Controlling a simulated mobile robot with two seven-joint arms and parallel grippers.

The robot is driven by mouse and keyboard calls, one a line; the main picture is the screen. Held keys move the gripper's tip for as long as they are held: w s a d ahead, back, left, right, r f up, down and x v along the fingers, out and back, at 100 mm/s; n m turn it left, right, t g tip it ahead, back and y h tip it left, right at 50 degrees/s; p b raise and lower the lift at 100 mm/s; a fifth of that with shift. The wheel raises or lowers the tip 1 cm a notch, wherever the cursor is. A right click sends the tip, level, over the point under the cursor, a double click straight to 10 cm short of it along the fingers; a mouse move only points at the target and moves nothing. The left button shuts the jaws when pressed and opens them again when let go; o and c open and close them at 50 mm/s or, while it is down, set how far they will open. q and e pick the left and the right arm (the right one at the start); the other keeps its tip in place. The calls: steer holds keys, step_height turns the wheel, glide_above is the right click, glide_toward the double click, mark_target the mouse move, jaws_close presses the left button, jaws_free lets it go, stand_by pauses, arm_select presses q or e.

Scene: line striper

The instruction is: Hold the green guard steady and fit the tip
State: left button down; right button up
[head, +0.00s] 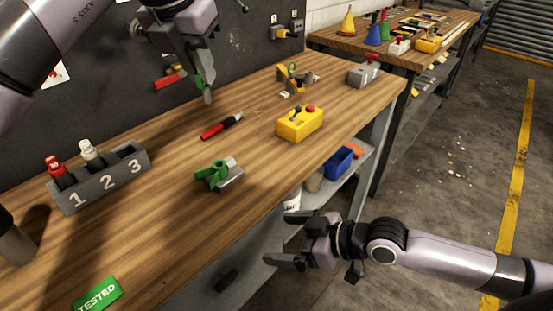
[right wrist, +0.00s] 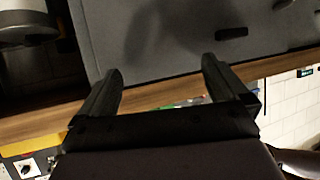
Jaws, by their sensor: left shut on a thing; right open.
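A green piece (head: 211,172) sits in a small grey block (head: 232,181) near the bench's middle; I take it to be the green guard. My left gripper (head: 203,77) is shut on a small green piece with a grey end (head: 208,97), held above the back of the bench. Which of these green pieces is the tip I cannot tell. My right gripper (head: 284,237) is open and empty, off the bench's front edge and apart from the guard. It also shows open in the right wrist view (right wrist: 163,68).
A numbered grey rack (head: 100,182) with red and white bottles stands at left. A red and black pen (head: 221,126), a yellow control box (head: 301,125) and a green TESTED tag (head: 97,294) lie on the bench. A blue bin (head: 337,163) is on the lower shelf.

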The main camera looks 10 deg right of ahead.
steer(key=w+d+r+h, duration=0.1)
steer(key=w+d+r, duration=0.2)
steer(key=d, duration=0.3)
steer(key=y, duration=0.2)
glide_toward(216, 167)
steer(key=shift+n, duration=0.5)
steer(key=x, duration=0.8)
steer(key=shift+w+f, duration=0.25)
steer(key=shift+w, duration=0.05)
steer(key=c, duration=1)
steer(key=shift+c, duration=0.2)
arm_select(q)
step_height(216, 167, down, 13)
steer(key=m+g+h, duration=0.1)
steer(key=m, duration=0.3)
steer(key=shift+a+r+m, duration=0.15)
steer(key=shift+m, duration=0.15)
